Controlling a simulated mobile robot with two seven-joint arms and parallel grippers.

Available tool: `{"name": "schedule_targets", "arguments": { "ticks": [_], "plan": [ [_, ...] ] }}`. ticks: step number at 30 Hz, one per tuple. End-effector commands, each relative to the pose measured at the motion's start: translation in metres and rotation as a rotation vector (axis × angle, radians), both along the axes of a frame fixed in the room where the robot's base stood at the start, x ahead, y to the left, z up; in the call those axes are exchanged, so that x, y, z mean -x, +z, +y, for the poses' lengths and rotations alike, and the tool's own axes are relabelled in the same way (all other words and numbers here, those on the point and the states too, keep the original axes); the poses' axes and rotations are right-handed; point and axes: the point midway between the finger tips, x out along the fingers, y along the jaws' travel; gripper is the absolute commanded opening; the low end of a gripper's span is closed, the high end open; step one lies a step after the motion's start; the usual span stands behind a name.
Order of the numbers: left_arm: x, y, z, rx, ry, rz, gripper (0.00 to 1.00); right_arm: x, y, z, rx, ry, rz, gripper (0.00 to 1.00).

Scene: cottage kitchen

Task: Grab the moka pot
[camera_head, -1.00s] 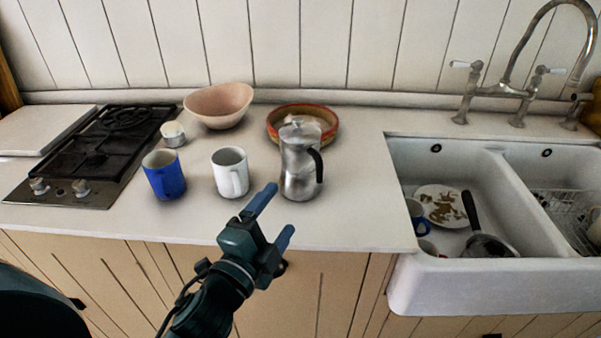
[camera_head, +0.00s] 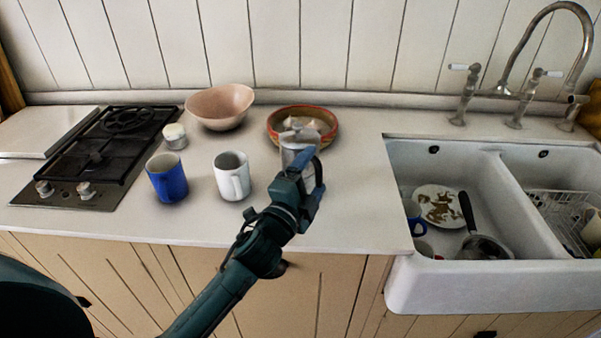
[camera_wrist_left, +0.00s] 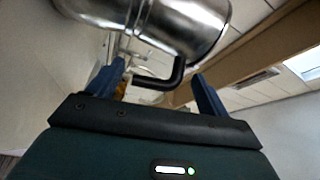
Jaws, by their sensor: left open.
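The silver moka pot (camera_head: 290,150) stands upright on the white counter, mostly hidden behind my left gripper in the head view. My left gripper (camera_head: 307,162) is open right in front of it. In the left wrist view, the shiny body of the moka pot (camera_wrist_left: 165,28) fills the top, and its black handle (camera_wrist_left: 162,79) lies between the two blue fingers of the left gripper (camera_wrist_left: 158,88). I cannot tell whether a finger touches it. My right gripper is not in view.
A white mug (camera_head: 231,176) and a blue mug (camera_head: 167,178) stand left of the pot. A red-rimmed bowl (camera_head: 273,131) is close behind it, and a pink bowl (camera_head: 219,107) farther left. The sink (camera_head: 400,250) is to the right, with dishes inside.

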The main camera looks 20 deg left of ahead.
Motion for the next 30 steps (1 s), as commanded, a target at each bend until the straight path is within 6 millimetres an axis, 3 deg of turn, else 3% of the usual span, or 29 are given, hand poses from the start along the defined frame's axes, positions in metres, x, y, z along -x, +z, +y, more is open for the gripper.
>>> {"name": "schedule_targets", "arguments": {
  "ticks": [10, 30],
  "plan": [
    [-0.0091, 0.0002, -0.0019, 0.0, -0.001, 0.002, 0.78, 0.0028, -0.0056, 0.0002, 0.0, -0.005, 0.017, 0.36],
    [-0.009, 0.0013, -0.0018, 0.0, -0.002, -0.001, 0.23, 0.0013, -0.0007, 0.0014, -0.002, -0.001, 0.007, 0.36]
  ]
}}
